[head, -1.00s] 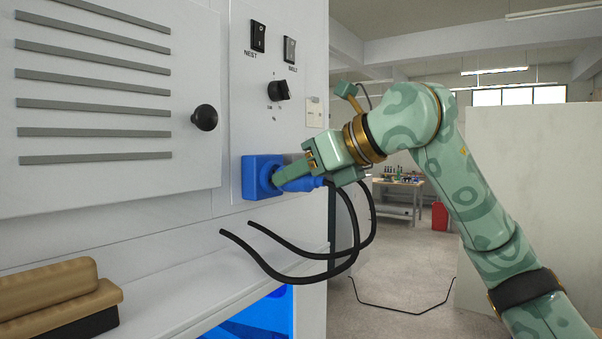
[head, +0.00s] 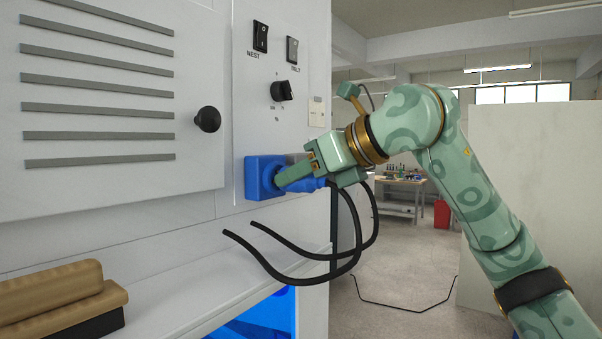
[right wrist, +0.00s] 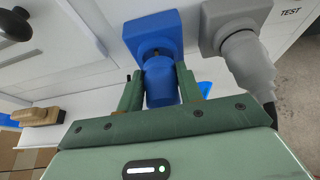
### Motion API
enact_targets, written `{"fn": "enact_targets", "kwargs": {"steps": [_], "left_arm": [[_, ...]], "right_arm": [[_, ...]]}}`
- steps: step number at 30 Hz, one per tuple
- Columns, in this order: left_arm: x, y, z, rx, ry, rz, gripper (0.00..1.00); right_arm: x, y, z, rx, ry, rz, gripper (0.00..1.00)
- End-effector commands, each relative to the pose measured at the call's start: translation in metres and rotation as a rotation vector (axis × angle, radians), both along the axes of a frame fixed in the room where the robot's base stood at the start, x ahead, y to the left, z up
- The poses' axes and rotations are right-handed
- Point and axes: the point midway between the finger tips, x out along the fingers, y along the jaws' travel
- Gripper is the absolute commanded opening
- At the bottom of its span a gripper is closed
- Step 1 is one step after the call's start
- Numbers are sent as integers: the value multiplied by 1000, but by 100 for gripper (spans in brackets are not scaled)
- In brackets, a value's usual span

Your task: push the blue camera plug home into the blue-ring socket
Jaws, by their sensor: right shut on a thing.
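The blue socket (head: 262,178) is a square blue housing on the grey cabinet panel. It also shows at the top middle of the right wrist view (right wrist: 152,30). My right gripper (head: 283,181) is shut on the blue camera plug (right wrist: 160,84), with one finger (right wrist: 131,90) on each side of it. The plug's front is at the socket's mouth, lined up with it. A dark part of the opening shows above the plug, and I cannot tell how deep the plug sits. My left gripper is not in view.
A grey plug (right wrist: 250,62) sits in a grey socket (right wrist: 228,18) close to the right of the blue one. Two black cables (head: 300,282) hang below my gripper. A black door knob (head: 207,119) is to the left, and a wooden-handled brush (head: 60,295) lies on the ledge.

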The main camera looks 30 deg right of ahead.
Motion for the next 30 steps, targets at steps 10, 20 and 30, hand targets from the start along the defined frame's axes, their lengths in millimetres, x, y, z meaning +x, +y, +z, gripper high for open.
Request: {"fn": "enact_targets", "kwargs": {"steps": [10,20,30], "left_arm": [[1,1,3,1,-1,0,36],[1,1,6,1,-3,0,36],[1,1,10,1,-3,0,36]], "right_arm": [[0,0,0,0,0,-1,13],[0,0,2,-1,-1,0,13],[2,1,1,0,-1,0,13]]}}
